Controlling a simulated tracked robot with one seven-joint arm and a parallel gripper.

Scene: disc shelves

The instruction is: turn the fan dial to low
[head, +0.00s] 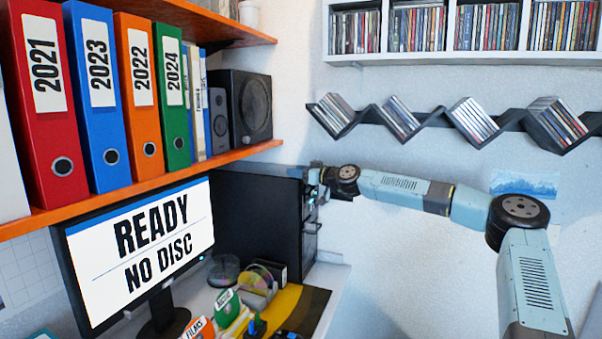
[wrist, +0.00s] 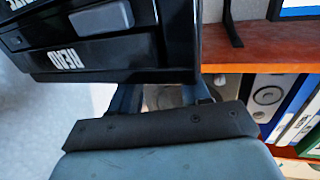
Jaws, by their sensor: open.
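No fan dial can be made out in either view. A black tower case (head: 258,215) stands under the orange shelf in the head view, its front edge facing right. My gripper (head: 318,182) is at the upper part of that front, seen from the side, so its exact gap to the case is unclear. In the wrist view a black case front (wrist: 100,40) with a grey button and white lettering fills the upper left, close to the fingers. My gripper (wrist: 162,97) shows there at the lower middle, its fingers apart with nothing seen between them but background. The fingertips are partly hidden.
A monitor (head: 140,245) reading "READY NO DISC" stands left of the case. Binders and a speaker (head: 246,105) sit on the orange shelf (head: 150,188) above. Discs and labelled items (head: 255,285) crowd the desk. A zigzag disc rack (head: 445,122) hangs above my arm.

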